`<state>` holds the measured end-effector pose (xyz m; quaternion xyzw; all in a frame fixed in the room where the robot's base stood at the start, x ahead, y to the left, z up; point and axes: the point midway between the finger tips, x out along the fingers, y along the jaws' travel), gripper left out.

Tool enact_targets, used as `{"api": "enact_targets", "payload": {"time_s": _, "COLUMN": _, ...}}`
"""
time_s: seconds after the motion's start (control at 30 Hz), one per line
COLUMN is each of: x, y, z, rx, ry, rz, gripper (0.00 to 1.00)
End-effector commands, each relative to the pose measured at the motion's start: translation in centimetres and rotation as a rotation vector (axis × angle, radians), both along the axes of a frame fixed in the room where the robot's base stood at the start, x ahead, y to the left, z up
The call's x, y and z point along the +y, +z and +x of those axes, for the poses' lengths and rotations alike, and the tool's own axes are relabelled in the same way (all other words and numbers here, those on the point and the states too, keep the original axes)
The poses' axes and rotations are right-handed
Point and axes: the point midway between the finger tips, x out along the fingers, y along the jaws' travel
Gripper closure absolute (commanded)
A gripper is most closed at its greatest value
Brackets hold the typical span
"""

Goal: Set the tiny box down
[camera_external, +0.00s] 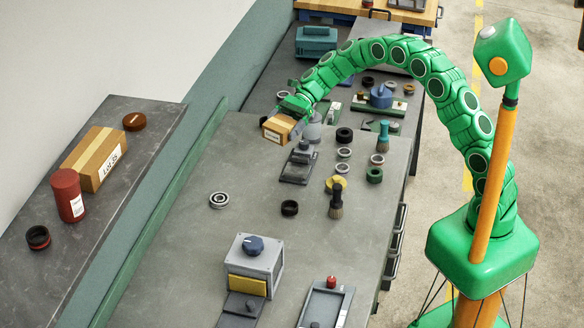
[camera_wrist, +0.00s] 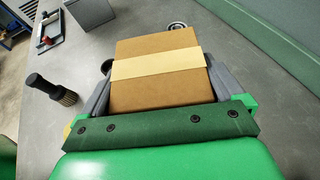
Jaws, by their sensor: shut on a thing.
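The tiny box (camera_external: 278,128) is a brown cardboard box with a pale tape band and a white label. My gripper (camera_external: 294,112) is shut on it near the wall side of the grey workbench (camera_external: 240,160). In the wrist view the box (camera_wrist: 160,70) fills the space between the two grey fingers of my gripper (camera_wrist: 158,85). The box's underside is hidden, so I cannot tell whether it touches the bench top.
Right of the box stand a grey device (camera_external: 299,162), several rings and a brush (camera_external: 336,201). A grey machine with a blue knob (camera_external: 254,262) is at the front. The bench left of the bearing ring (camera_external: 219,200) is clear. A larger box (camera_external: 95,160) sits on the left shelf.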

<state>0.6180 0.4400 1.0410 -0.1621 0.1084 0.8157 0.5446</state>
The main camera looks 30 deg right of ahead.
Motion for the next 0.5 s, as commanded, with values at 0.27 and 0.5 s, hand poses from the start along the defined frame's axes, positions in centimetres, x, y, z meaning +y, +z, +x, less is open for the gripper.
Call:
{"api": "enact_targets", "payload": {"time_s": 0.27, "x": 2.2, "y": -0.3, "z": -0.3, "rx": -0.006, "ry": 0.002, "rz": -0.005, "gripper": 0.41}}
{"api": "enact_targets", "payload": {"time_s": 0.5, "x": 9.4, "y": -1.0, "z": -1.9, "rx": -0.015, "ry": 0.005, "rz": -0.020, "gripper": 0.41}}
